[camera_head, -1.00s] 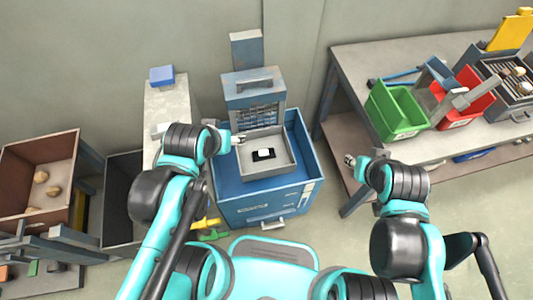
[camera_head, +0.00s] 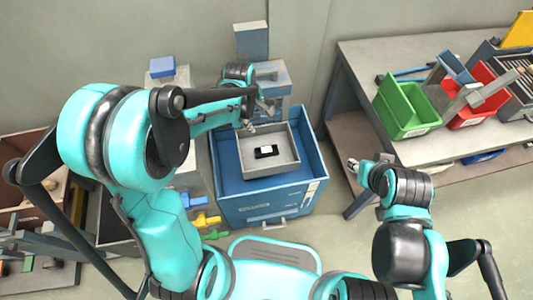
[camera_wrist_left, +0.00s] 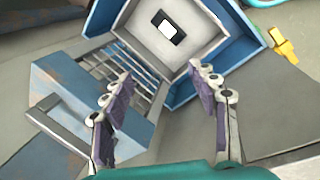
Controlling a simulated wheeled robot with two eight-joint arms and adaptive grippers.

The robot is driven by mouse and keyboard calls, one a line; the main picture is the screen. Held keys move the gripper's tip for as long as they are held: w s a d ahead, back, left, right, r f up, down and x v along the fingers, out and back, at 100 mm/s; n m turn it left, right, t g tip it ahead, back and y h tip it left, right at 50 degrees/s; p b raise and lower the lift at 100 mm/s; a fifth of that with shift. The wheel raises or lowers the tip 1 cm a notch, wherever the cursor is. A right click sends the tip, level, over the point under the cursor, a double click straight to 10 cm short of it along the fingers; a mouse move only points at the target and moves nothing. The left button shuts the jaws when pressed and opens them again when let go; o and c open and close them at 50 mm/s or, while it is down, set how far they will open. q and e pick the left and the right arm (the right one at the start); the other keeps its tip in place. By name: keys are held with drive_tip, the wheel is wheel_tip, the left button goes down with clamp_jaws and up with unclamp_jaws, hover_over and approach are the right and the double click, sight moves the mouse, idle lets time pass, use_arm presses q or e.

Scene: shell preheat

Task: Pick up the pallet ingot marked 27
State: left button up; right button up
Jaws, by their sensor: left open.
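A small dark block with a white top (camera_head: 266,151) lies in a grey open tray (camera_head: 283,168) set in a blue box; no number can be read on it. The block also shows in the left wrist view (camera_wrist_left: 167,27), beyond the fingertips. My left gripper (camera_head: 256,118) is above the tray's back edge, between tray and grated unit. In the left wrist view my left gripper (camera_wrist_left: 162,82) has its fingers apart with nothing between them. My right gripper (camera_head: 353,167) is right of the blue box, too small to judge. No other ingot is clearly seen.
The blue box (camera_head: 235,203) surrounds the tray. A blue-grey unit with a grate and handle (camera_wrist_left: 60,72) stands behind the tray. A bench (camera_head: 357,65) at right carries green (camera_head: 405,108) and red bins (camera_head: 476,112). My left arm hides much of the left side.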

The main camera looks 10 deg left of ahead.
use_arm(q)
drive_tip(key=w+d+f+n+g+b, duration=0.1)
drive_tip(key=w+f+n, duration=0.1)
drive_tip(key=f, duration=0.4)
drive_tip(key=w+f+n+b, duration=0.1)
drive_tip(key=w+f+n, duration=0.15)
drive_tip(key=f, duration=0.35)
drive_tip(key=n+g+b, duration=0.1)
drive_tip(key=n, duration=0.2)
hover_over(266, 149)
drive_tip(key=f, duration=0.8)
drive_tip(key=shift+a+f, duration=0.2)
drive_tip(key=f+b, duration=0.3)
drive_tip(key=f, duration=0.2)
drive_tip(key=shift+d+f, duration=0.2)
drive_tip(key=shift+s+r, duration=0.1)
clamp_jaws()
